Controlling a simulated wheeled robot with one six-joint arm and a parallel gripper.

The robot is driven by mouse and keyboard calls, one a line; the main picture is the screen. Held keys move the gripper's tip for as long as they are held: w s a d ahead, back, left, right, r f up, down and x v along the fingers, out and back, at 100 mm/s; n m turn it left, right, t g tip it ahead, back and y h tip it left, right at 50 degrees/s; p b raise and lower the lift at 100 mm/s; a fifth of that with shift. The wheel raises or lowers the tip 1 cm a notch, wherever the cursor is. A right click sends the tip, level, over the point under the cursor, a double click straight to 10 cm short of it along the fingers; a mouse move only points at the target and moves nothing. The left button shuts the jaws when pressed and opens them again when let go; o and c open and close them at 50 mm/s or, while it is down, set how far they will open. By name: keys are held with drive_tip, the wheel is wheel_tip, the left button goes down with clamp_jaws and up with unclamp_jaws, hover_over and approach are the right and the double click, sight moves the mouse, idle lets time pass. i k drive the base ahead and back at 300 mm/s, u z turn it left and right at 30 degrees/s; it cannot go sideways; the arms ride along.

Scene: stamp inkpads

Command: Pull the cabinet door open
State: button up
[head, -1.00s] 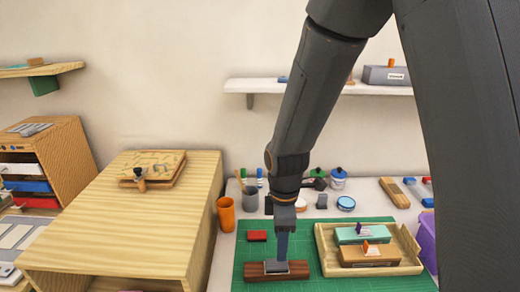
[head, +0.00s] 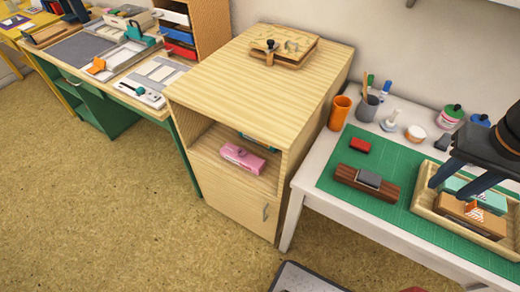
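The light wooden cabinet (head: 235,92) stands in the middle of the head view. Its door (head: 228,203) fills the lower front and looks shut. A small grey upright handle (head: 265,212) is on the door's right side. Above the door is an open compartment holding a pink inkpad box (head: 243,158) and a partly hidden teal one. My gripper (head: 452,190) is at the right edge, over the wooden tray on the white table, well away from the handle. Its two dark fingers are apart, with nothing visible held between them.
The white table (head: 296,205) stands right of the cabinet, its corner and leg close to the door's handle side. On it are a green mat (head: 332,183), a dark wooden block (head: 350,178), a tray (head: 425,203) with teal and orange boxes, and cups. The floor (head: 130,215) before the cabinet is clear.

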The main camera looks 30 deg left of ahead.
sight(249, 207)
drive_tip(key=u, duration=0.35)
drive_tip(key=k, duration=1)
drive_tip(key=u, duration=1.25)
drive_tip(key=i, duration=0.5)
drive_tip(key=u, duration=0.1)
